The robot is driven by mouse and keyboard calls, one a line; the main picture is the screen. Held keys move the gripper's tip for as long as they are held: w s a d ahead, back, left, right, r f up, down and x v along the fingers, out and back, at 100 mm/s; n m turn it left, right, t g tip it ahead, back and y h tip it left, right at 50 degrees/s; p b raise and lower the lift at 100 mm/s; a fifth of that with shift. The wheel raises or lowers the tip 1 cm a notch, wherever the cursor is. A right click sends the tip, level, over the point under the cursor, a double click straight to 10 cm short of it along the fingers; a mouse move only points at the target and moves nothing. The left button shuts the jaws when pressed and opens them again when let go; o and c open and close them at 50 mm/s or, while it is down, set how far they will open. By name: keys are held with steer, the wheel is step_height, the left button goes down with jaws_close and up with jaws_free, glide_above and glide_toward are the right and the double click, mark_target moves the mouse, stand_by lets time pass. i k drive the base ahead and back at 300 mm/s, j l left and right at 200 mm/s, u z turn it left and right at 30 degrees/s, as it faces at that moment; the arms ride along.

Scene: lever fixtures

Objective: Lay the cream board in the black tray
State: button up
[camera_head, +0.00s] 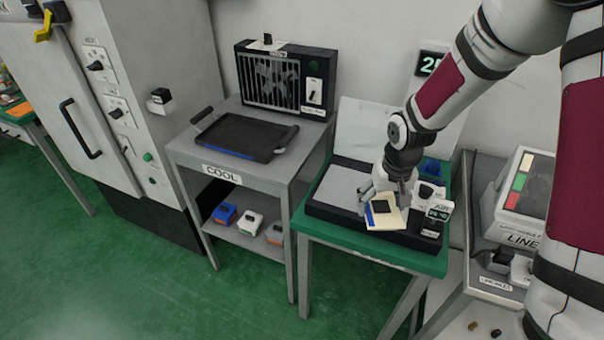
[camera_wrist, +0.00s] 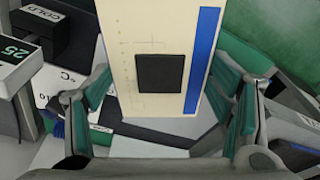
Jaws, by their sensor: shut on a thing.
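The cream board (camera_head: 384,222) has a black square in its middle and a blue stripe along one edge. It also fills the middle of the wrist view (camera_wrist: 123,65). My gripper (camera_head: 385,195) is shut on the board, with its green-padded fingers on either side of it in the wrist view (camera_wrist: 166,98). The board is over the black-framed station on the green table; I cannot tell whether it touches. The black tray (camera_head: 232,135) with raised side handles lies on the grey COOL table to the left. A blue strip shows along its front.
A black fan unit (camera_head: 286,80) stands behind the tray. A gap separates the two tables. Blue, white and orange blocks sit on the lower shelf (camera_head: 248,238).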

mark_target(255, 145)
steer(key=j, duration=0.45)
steer(key=i+j, duration=0.15)
steer(key=j, duration=0.75)
steer(key=i, duration=0.95)
